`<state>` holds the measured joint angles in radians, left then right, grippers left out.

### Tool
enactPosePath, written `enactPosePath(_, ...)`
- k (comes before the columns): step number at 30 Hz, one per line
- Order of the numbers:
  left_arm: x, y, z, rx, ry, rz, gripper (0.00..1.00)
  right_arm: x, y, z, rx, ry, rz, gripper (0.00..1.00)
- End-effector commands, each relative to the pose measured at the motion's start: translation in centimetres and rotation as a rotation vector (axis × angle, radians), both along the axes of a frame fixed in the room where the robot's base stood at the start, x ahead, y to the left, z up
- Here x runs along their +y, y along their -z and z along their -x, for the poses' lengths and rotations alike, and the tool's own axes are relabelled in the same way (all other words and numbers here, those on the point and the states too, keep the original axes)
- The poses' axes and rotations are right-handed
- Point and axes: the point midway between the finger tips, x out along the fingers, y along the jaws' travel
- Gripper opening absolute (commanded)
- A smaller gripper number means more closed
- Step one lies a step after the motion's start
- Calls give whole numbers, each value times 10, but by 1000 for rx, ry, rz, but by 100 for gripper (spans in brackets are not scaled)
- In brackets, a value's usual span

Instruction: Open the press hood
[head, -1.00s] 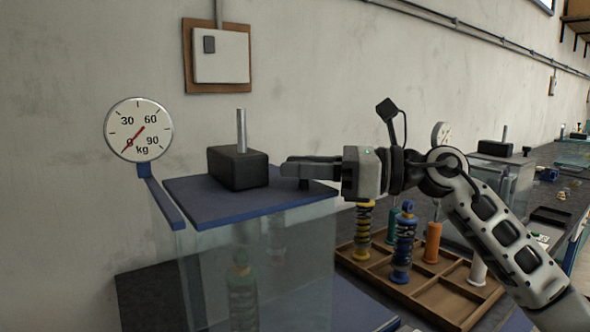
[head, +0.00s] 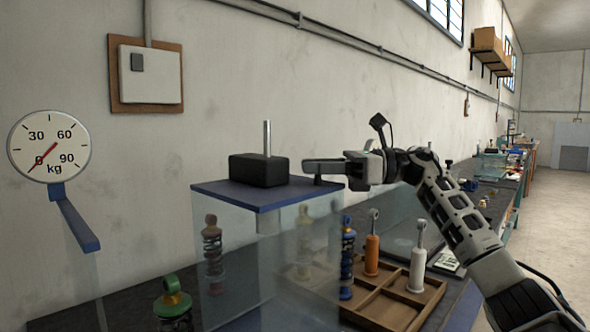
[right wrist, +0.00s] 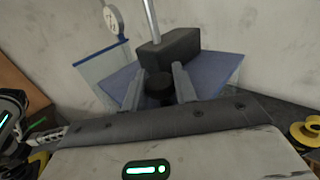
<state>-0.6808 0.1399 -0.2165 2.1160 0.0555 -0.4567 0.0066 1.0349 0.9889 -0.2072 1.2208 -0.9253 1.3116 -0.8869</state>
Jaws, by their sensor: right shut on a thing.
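The press hood has clear walls and a blue top plate (head: 215,188). A black block (head: 258,170) with a metal rod stands on the plate. The hood stands apart from the gauge bracket at left. My right gripper (head: 312,170) is shut on the small black knob (right wrist: 158,88) at the plate's right edge, with a finger on each side in the right wrist view. A green and yellow spring unit (head: 172,305) stands in the open left of the hood.
The round kg gauge (head: 49,147) with its blue bracket (head: 78,226) is at left, its needle near 0. A wooden tray (head: 400,310) with several spring units stands right of and behind the hood's clear walls. The wall is close behind.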

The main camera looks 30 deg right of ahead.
Motion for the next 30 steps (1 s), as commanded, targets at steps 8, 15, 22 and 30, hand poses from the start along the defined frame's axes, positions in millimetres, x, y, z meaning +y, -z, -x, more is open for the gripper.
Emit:
enactPosePath(8,0,-1,-2,-4,0,-1,36,0,1,-1,2,-1,2,31)
enactPosePath(15,1,-1,-2,-5,1,-3,36,1,1,-1,2,-2,1,49)
enactPosePath(22,1,1,-2,-5,2,-2,36,-5,1,3,2,-1,2,49)
enactPosePath(30,0,6,-3,-12,0,10,36,-52,2,31,2,4,1,49)
